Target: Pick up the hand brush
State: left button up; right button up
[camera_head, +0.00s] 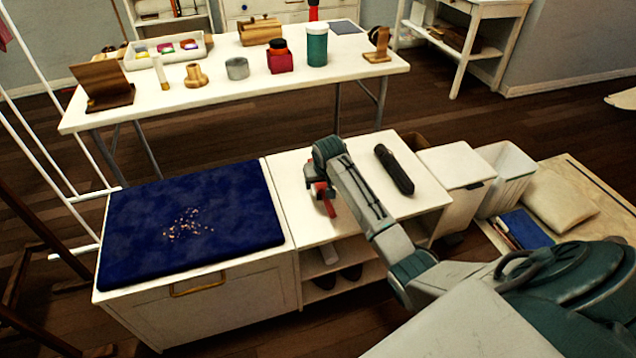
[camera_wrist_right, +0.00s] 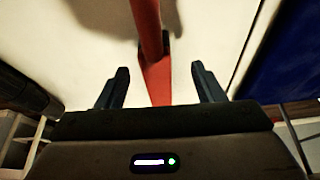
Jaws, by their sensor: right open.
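The hand brush, seen as a long red handle (camera_wrist_right: 158,82), lies on the white bench top in the right wrist view. Its red part also shows in the head view (camera_head: 328,206), partly hidden by my right gripper (camera_head: 312,190). In the right wrist view my right gripper (camera_wrist_right: 160,72) is open, with one dark finger on each side of the red handle and gaps between. The brush's far end runs out of the top of that view, and I cannot see its bristles. My left gripper is not in view.
A black elongated object (camera_head: 393,170) lies on the bench top (camera_head: 288,175) to the right of my arm. A blue cushion (camera_head: 190,215) with scattered crumbs (camera_head: 187,226) covers the bench's left part. White bins (camera_head: 455,165) stand to the right. A table (camera_head: 210,97) with several items stands behind.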

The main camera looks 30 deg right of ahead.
aim_at(321, 184)
jog(key=x, duration=0.1)
jog(key=b+x, duration=0.1)
jog(key=x, duration=0.3)
jog(key=shift+d+f, duration=0.25)
jog(key=shift+d, duration=0.05)
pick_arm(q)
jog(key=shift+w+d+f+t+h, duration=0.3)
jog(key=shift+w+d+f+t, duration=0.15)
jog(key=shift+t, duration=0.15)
pick_arm(e)
jog(key=c, duration=1.1)
jog(key=shift+r, duration=0.1)
jog(key=shift+c, duration=0.2)
